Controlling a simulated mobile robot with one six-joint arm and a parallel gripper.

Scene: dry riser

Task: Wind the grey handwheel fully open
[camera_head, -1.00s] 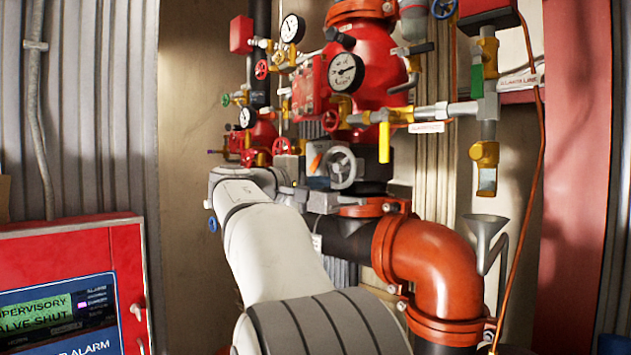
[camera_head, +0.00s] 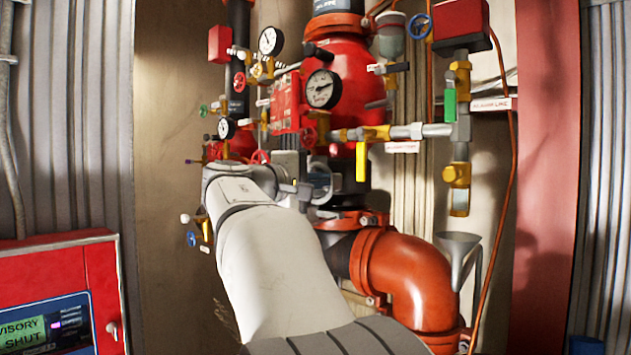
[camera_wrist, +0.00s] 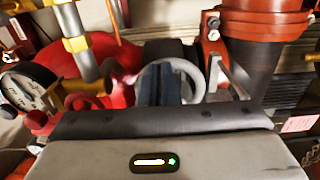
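The grey handwheel (camera_head: 325,180) sits on the front of a dark valve body, below the large red valve. In the head view my gripper and wrist cover its left part. In the wrist view the pale ring of the handwheel (camera_wrist: 194,73) stands just beyond my gripper's dark front edge. My gripper (camera_head: 303,192) is right at the wheel in the head view. Dark blue-grey upright shapes show inside the ring in the wrist view; I cannot tell whether they are my fingers or the valve housing. Whether the fingers touch or grip the rim is hidden.
A black-and-white gauge (camera_head: 322,88) and a yellow lever (camera_head: 361,160) are above the wheel. An orange pipe elbow (camera_head: 405,275) lies below right, with a grey funnel (camera_head: 458,250) beside it. A red alarm panel (camera_head: 75,250) stands at left.

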